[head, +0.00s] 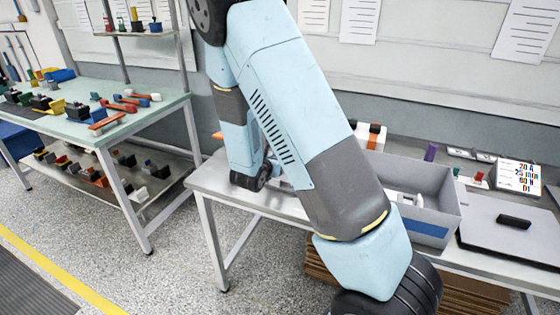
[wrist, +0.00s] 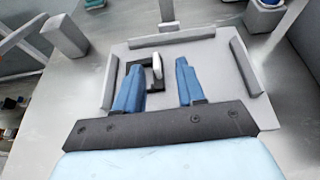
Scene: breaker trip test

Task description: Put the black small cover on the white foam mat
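In the wrist view my gripper (wrist: 159,65) points down with its two blue fingers apart. A small black part (wrist: 132,66) with an upright whitish piece (wrist: 157,66) lies between and just beyond the fingers; the left finger partly hides it. They sit on a pale flat plate (wrist: 205,55) edged by raised grey bars. In the head view a small black piece (head: 514,221), possibly the black small cover, lies on a flat grey-white pad (head: 490,235) at the right of the bench. I cannot tell whether this pad is the white foam mat.
A grey bin (head: 435,210) with a blue label and white parts inside stands on the bench, left of the pad. A printed card (head: 518,176) stands behind the pad. A second table (head: 85,105) with many coloured parts is at the left.

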